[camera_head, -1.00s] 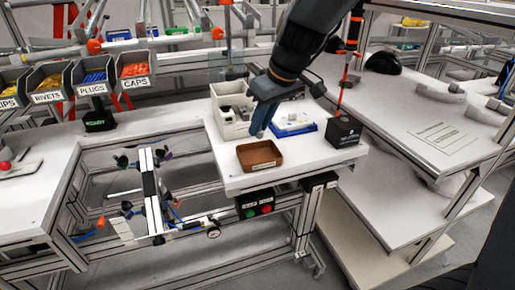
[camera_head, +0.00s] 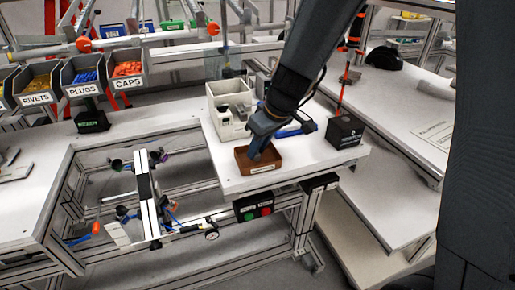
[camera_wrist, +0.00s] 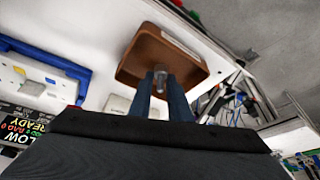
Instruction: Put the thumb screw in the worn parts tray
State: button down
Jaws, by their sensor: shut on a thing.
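The worn parts tray, a brown open tray (camera_head: 275,168), sits at the front of the white bench. It also shows in the wrist view (camera_wrist: 135,73). My gripper (camera_head: 256,154) points down at the tray, with its fingertips over or just inside it; I cannot tell the exact height. In the wrist view my gripper (camera_wrist: 160,78) is shut on a small metallic piece (camera_wrist: 160,84) between its fingertips, which looks like the thumb screw. Most of that piece is hidden by the fingers, and in the head view it cannot be made out.
A cream divided bin (camera_head: 228,128) stands behind the tray. A blue tray (camera_head: 292,132) lies behind my gripper, partly hidden by my arm. A black box (camera_head: 344,132) stands at the right. The bench's front edge is close to the brown tray.

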jog(key=shift+f, duration=0.25)
jog(key=c, duration=1.6)
grip_release()
jog(key=shift+c, duration=0.2)
jog(key=shift+r, duration=0.1)
jog(key=shift+r, duration=0.15)
jog(key=b+v, duration=0.2)
jog(key=v, duration=1)
jog(key=s+d+f+m+g+h, duration=0.1)
jog(key=s+d+f+m+h, duration=0.2)
jog(key=s+d+f+m, duration=0.5)
jog(key=s+d+f, duration=0.3)
jog(key=s+f, duration=0.1)
jog(key=f, duration=0.1)
jog(key=shift+d+g, duration=0.2)
jog(key=shift+g, duration=0.2)
